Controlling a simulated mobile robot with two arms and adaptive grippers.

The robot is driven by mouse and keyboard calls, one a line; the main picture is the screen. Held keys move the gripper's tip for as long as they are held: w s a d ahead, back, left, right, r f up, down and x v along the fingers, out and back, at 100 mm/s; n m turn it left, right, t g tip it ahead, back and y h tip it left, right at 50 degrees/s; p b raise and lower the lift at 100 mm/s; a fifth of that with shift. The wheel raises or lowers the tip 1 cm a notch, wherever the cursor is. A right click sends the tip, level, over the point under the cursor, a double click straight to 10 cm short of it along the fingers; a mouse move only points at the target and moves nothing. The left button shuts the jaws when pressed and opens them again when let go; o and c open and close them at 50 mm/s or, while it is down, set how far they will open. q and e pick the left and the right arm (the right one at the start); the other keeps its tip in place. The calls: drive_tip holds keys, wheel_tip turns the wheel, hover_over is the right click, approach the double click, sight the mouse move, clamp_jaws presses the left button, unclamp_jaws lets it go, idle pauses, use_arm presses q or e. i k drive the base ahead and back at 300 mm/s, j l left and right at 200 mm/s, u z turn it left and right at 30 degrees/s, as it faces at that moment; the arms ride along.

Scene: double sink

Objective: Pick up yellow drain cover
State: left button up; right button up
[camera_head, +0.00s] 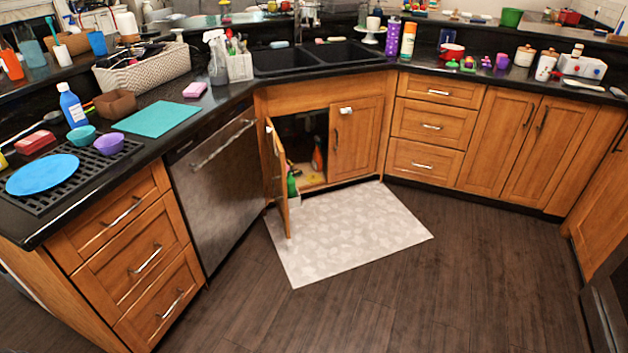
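The double sink (318,57) is black and set into the corner of the dark counter. I cannot make out a yellow drain cover in it; the basin floors are dark and partly hidden by their rims. A small yellow thing (3,161) is cut off at the left edge on the left counter, and I cannot tell what it is. Neither of my grippers shows in the head view.
The cabinet door (278,180) under the sink stands open over a light mat (345,235). A drying rack (52,186), a blue plate (42,174), bowls and a teal mat (158,119) crowd the left counter. The dark wooden floor (480,270) is clear.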

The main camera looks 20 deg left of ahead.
sight(312, 178)
drive_tip(key=i, duration=1.75)
drive_tip(key=i+u, duration=0.2)
drive_tip(key=i, duration=0.45)
drive_tip(key=i+u, duration=0.25)
drive_tip(key=i, duration=0.4)
drive_tip(key=i+l+u, duration=0.2)
drive_tip(key=i, duration=0.45)
